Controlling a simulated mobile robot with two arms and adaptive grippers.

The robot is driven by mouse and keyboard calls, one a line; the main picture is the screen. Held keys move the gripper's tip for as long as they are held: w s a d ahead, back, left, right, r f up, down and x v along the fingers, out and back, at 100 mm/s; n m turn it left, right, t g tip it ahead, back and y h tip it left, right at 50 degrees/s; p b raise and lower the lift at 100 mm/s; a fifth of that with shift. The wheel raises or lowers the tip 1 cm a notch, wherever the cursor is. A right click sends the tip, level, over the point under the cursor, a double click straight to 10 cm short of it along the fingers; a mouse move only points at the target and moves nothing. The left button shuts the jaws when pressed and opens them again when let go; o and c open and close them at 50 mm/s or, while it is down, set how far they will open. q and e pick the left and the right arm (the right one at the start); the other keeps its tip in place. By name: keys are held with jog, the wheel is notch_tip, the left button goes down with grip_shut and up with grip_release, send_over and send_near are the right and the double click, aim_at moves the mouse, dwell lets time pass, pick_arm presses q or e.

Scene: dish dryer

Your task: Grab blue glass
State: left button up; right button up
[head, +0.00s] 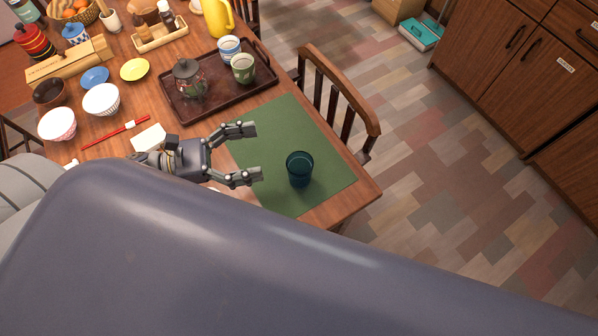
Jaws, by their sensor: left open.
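The blue glass (300,169) stands upright on the green mat (283,122) near the table's right corner. My left gripper (252,153) is open, with its fingers spread and pointing right toward the glass. The fingertips are at the left of the glass, with a gap between them and it. Nothing is between the fingers. My right gripper is not in view.
A dark tray (214,112) with a teapot (187,80) and cups (243,68) lies behind the mat. Bowls (101,99) and red chopsticks (116,131) lie to the left. A wooden chair (342,92) stands against the table's right edge.

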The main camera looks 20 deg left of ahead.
pick_arm(q)
jog(key=b, duration=0.9)
send_near(289, 165)
jog(key=shift+w+d+r, duration=0.15)
jog(key=shift+d+r, duration=0.05)
jog(key=shift+d, duration=0.25)
jog(key=shift+w+d+r, duration=0.15)
jog(key=shift+d+r, duration=0.05)
jog(key=shift+d, duration=0.25)
jog(key=p+x, duration=0.1)
jog(key=x, duration=0.4)
jog(key=shift+w+d+r, duration=0.1)
jog(key=shift+w+d, duration=0.05)
jog(key=shift+d, duration=0.05)
jog(key=p+x, duration=0.1)
jog(key=x, duration=0.3)
jog(key=shift+d, duration=0.15)
jog(key=shift+w+d, duration=0.25)
jog(key=shift+d, duration=0.25)
jog(key=c, duration=1.5)
jog(key=shift+c, duration=0.8)
jog(key=shift+p, duration=0.3)
